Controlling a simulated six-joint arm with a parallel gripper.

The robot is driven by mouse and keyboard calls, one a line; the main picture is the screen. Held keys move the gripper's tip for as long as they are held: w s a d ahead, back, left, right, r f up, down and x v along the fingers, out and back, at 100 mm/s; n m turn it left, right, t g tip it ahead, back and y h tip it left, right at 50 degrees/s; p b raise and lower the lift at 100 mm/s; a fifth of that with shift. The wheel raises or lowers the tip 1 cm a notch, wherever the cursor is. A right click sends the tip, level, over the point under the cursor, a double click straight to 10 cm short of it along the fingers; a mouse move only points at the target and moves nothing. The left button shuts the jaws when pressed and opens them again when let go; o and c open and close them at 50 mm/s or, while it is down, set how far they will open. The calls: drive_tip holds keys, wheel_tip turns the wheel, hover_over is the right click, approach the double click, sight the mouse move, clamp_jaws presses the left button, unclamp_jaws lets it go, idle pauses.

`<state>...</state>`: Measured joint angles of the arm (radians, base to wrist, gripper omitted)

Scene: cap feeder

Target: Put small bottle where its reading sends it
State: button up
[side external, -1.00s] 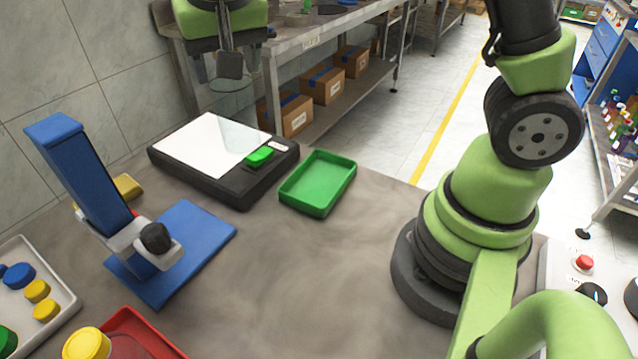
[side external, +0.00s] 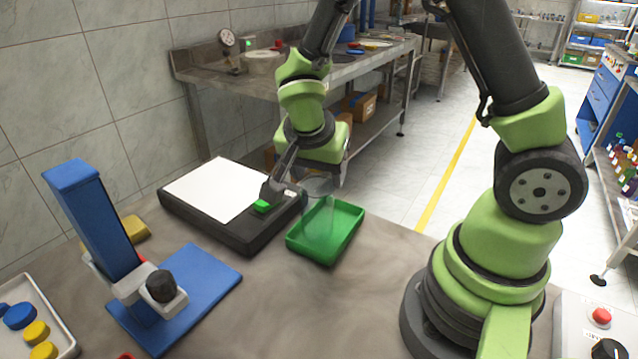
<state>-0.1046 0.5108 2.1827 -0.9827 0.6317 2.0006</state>
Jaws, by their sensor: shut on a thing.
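A clear, see-through small bottle (side external: 318,208) hangs upright below my gripper (side external: 306,188), which is shut on it. The bottle overlaps the green tray (side external: 347,243); its base is faint, so I cannot tell if it touches the tray floor. The scale (side external: 205,225), with a white plate (side external: 214,190), stands just left of the tray. Its green display (side external: 262,206) is lit, partly behind a dark gripper finger, and no reading is legible.
A blue press (side external: 100,215) with a black knob stands on a blue base at left. A white tray (side external: 62,325) of blue and yellow caps is at the lower left, a yellow item (side external: 135,228) behind the press. A red-button control box (side external: 575,320) is at right. The middle bench is clear.

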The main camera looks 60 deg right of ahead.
drive_tip(key=shift+f, duration=1.35)
drive_tip(key=o, duration=1.5)
drive_tip(key=v, duration=1.2)
drive_tip(key=s+a+r+n+t+y, duration=0.2)
drive_tip(key=s+r+n+t+y, duration=0.4)
drive_tip(key=s+n, duration=0.5)
drive_tip(key=shift+s+r, duration=0.4)
drive_tip(key=shift+r, duration=1)
